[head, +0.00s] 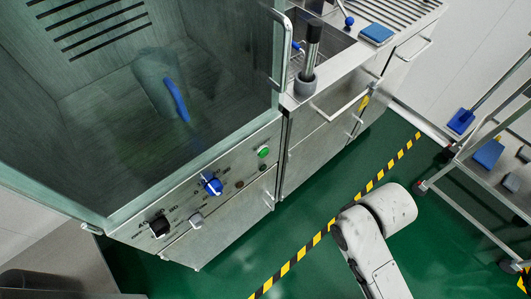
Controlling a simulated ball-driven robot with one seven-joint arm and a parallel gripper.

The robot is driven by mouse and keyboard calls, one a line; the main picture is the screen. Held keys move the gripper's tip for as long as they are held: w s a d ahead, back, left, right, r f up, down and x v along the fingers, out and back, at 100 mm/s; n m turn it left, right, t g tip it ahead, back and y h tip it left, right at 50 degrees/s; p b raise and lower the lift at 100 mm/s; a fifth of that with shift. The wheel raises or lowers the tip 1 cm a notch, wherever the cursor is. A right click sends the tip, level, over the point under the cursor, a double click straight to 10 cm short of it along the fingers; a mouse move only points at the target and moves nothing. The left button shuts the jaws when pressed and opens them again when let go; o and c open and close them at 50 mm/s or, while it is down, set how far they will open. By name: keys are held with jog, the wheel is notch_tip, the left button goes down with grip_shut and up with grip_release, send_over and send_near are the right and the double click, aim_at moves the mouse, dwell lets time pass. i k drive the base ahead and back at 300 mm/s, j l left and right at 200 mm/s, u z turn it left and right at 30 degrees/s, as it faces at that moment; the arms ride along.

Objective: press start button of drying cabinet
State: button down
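The drying cabinet (228,232) fills the left of the head view, with a large glass front above a slanted metal control panel. A green round button (263,152) sits near the panel's upper right end. Small dark round parts (239,184) lie below it. A blue knob (211,184), a grey knob (196,220) and a black knob (160,227) line the panel further left. The labels are too small to read. My white arm shows at lower right, apart from the panel; my gripper is not in view.
A sink counter (342,60) with a blue sponge (376,33) adjoins the cabinet on the right. A metal rack cart (478,152) stands at far right. Green floor with yellow-black tape (302,250) lies open between. A bar handle (277,50) stands out by the glass.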

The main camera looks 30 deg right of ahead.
aim_at(264, 152)
jog(key=j+z, duration=0.1)
jog(key=j, duration=0.45)
jog(key=k+j+z, duration=0.1)
jog(key=j, duration=0.4)
jog(key=k+j, duration=0.1)
jog(key=j, duration=0.45)
jog(key=i+z, duration=0.05)
